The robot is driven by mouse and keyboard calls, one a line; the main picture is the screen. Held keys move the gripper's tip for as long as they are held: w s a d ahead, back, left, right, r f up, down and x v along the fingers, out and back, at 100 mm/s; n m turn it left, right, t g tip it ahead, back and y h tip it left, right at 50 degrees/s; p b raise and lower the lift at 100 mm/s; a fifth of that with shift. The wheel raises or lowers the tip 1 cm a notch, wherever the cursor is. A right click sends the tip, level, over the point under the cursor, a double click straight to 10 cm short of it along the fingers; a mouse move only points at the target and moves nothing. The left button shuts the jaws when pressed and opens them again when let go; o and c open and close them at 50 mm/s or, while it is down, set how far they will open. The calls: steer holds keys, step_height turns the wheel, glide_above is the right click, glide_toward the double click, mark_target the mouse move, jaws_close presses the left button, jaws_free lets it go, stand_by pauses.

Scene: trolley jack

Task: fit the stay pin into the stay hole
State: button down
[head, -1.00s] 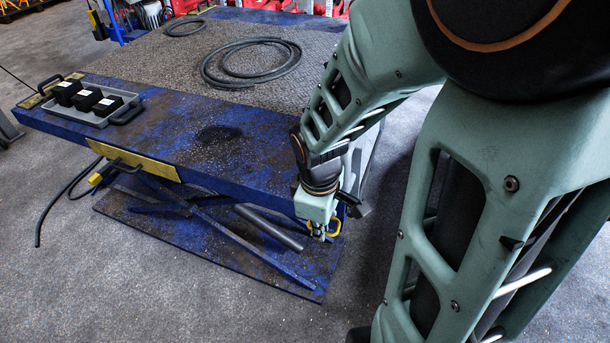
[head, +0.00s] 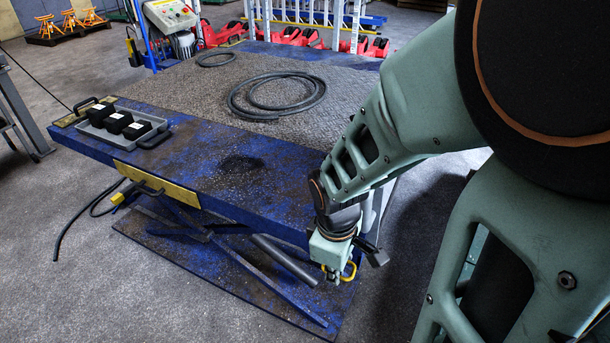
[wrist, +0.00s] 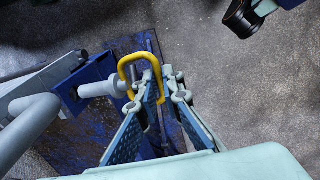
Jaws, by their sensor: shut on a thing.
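The stay pin shows a yellow loop handle (wrist: 139,58) and a grey shank (wrist: 103,89) in the wrist view. My gripper (wrist: 158,92) is shut on the yellow loop. The shank points left and meets a blue plate (wrist: 78,92) of the lift. The stay hole itself is hidden, and I cannot tell how far the shank's end is inside it. In the head view my gripper (head: 333,277) is low at the near right corner of the blue lift table (head: 215,185), with the yellow loop (head: 350,272) beside it.
A grey bar (wrist: 30,130) runs close to the left of the pin in the wrist view. A grey tray (head: 95,137) with black blocks and a coiled hose (head: 275,95) lie on the table. The floor (head: 90,290) in front is clear.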

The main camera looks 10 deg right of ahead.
steer(key=shift+t+h+b, duration=0.3)
steer(key=shift+t+b, duration=0.2)
steer(key=shift+b, duration=0.6)
stand_by(1.0)
steer(key=shift+w+d, duration=0.1)
steer(key=shift+w, duration=0.15)
steer(key=shift+w+d, duration=0.85)
steer(key=shift+w, duration=0.25)
steer(key=shift+w+d+p, duration=0.2)
steer(key=shift+w+p, duration=0.05)
steer(key=shift+p, duration=0.1)
steer(key=shift+w+d, duration=0.55)
steer(key=shift+w, duration=0.2)
steer(key=c, duration=2)
jaws_free()
